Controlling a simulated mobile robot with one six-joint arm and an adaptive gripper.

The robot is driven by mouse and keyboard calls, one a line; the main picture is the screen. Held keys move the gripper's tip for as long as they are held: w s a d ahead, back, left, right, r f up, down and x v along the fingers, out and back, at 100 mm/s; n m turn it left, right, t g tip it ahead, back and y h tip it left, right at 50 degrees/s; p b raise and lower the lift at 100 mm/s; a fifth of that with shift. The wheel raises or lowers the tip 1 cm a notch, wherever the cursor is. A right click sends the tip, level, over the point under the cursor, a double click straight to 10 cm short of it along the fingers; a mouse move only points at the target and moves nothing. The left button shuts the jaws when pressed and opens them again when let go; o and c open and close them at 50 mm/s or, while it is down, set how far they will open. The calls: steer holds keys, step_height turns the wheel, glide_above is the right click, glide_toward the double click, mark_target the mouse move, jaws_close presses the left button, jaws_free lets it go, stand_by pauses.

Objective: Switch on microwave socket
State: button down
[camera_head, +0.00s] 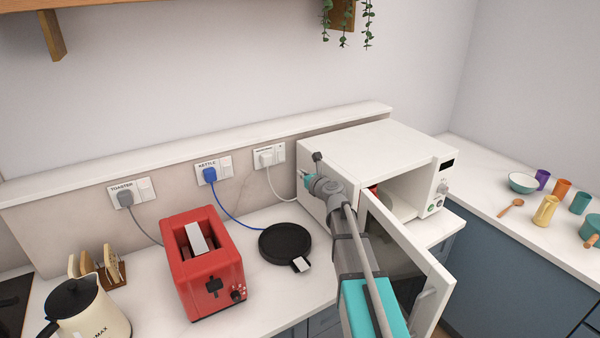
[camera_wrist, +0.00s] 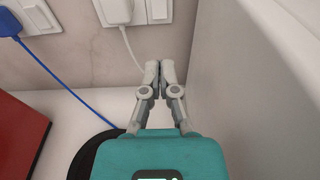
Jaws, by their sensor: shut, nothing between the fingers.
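The microwave socket (camera_head: 276,152) is the white wall plate furthest right in the head view, nearest the microwave (camera_head: 378,150). A white plug (camera_head: 266,159) with a white cord sits in its left part. The socket's switch side (camera_wrist: 158,10) shows at the top of the wrist view, right of the white plug (camera_wrist: 115,10), cut by the frame edge. I cannot tell the switch position. My gripper (camera_wrist: 160,72) is shut and empty, below the socket and apart from it. It also shows in the head view (camera_head: 304,176), beside the microwave's left side.
The microwave door (camera_head: 405,260) hangs open, right of my arm. Toaster socket (camera_head: 132,192) and kettle socket (camera_head: 213,169), with grey and blue plugs, are further left. A ledge (camera_head: 200,147) runs above the sockets.

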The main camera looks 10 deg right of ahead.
mark_target(282, 160)
steer(key=b+x, duration=0.1)
steer(key=x, duration=1.2)
steer(key=shift+w+f+b, duration=0.1)
steer(key=shift+w+b, duration=0.05)
steer(key=shift+b, duration=0.2)
steer(key=shift+f, duration=0.1)
steer(key=shift+v, duration=0.75)
steer(key=s+d+f+b, duration=0.1)
steer(key=s+d, duration=0.3)
steer(key=s, duration=0.7)
steer(key=shift+s+f+b, duration=0.35)
steer(key=shift+s, duration=0.05)
